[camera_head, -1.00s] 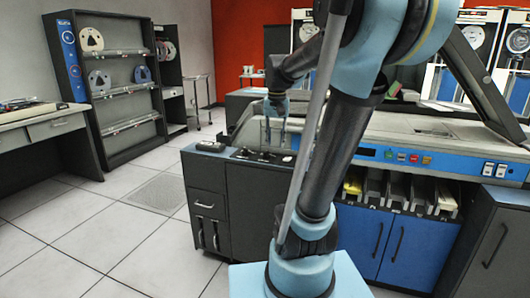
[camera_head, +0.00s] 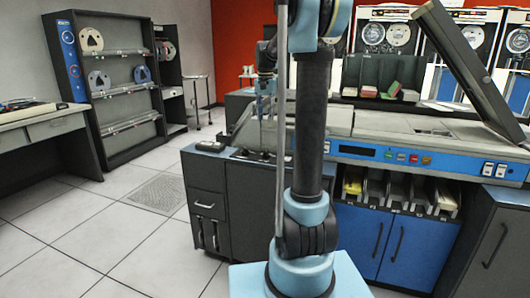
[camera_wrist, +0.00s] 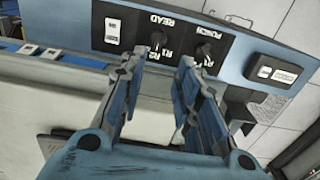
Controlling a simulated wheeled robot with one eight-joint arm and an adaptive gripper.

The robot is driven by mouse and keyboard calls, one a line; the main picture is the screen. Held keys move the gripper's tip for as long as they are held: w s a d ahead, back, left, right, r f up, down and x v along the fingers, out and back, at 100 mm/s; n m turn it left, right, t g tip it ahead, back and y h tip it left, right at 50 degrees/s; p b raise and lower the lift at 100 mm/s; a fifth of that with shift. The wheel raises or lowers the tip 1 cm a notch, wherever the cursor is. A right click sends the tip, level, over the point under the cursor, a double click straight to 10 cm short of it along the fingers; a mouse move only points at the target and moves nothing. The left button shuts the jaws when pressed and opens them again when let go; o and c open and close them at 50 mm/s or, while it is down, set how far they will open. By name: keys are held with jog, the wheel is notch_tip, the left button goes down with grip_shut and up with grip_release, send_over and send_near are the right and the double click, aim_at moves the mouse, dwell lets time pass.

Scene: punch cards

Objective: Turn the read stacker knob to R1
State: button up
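The read knob (camera_wrist: 157,38) is a small black knob on a black label plate in the wrist view, beside the word READ, which appears upside down. The marks R2 and R1 lie near it; which one it points at is too small to tell. A similar punch knob (camera_wrist: 205,53) sits to its right. My gripper (camera_wrist: 159,66) is open and empty, its two fingers apart just below the knobs in the picture. I cannot tell whether a fingertip touches anything. In the head view my gripper (camera_head: 263,112) hangs over the left end of the card machine (camera_head: 400,150).
A white switch (camera_wrist: 113,32) and a dark box (camera_wrist: 270,68) flank the knobs on the blue panel. A raised dark lid (camera_head: 470,70) stands at the machine's right. Open floor (camera_head: 80,225) lies to the left, before a grey shelf rack (camera_head: 125,75).

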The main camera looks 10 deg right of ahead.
aim_at(266, 154)
notch_tip(266, 154, down, 16)
jog(key=shift+f, duration=0.25)
dwell(0.4)
grip_shut()
